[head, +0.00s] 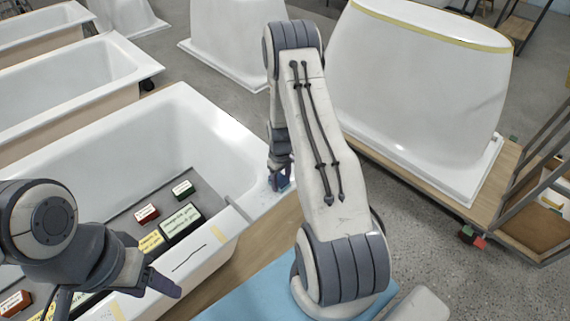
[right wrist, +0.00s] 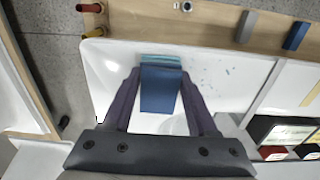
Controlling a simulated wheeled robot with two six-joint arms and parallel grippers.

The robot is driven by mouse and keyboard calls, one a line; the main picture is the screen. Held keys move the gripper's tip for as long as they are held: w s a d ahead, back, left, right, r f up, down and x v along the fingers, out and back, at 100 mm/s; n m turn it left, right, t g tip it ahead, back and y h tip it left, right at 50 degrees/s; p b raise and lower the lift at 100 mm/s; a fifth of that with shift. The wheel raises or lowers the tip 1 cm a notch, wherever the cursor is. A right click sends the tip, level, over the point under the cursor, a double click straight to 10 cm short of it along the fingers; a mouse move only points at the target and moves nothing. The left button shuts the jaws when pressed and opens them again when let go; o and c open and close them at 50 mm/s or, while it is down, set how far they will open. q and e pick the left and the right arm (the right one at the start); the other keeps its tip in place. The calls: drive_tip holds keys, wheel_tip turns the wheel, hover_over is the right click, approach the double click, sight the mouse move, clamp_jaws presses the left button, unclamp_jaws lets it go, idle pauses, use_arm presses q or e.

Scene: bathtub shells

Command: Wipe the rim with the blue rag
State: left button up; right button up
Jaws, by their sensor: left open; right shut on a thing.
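The white bathtub rim (head: 190,262) runs along the near side of the tub, with a thin black line on it and strips of yellow tape. My right gripper (head: 280,178) is shut on the blue rag (head: 284,187) at the tub's right end corner. In the right wrist view the rag (right wrist: 160,90) hangs between the two fingers over the white rim (right wrist: 240,88), its far edge lighter blue; whether it touches is unclear. Small blue specks lie on the rim beside it. My left gripper (head: 152,284) is open and empty above the near rim, at lower left.
Several small labelled boxes, including a red one (head: 146,214) and a green one (head: 183,189), lie inside the tub. A wooden board (head: 262,238) runs alongside the tub. More white tub shells stand behind, one large (head: 420,80) at right.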

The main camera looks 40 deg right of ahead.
sight(281, 180)
wheel_tip(281, 180, up, 2)
drive_tip(key=shift+w+a+r+p, duration=0.1)
drive_tip(key=shift+p, duration=0.25)
drive_tip(key=shift+r, duration=0.4)
drive_tip(key=shift+r+p, duration=0.7)
drive_tip(key=shift+p, duration=0.1)
drive_tip(key=shift+r+p, duration=1.25)
drive_tip(key=shift+r, duration=0.6)
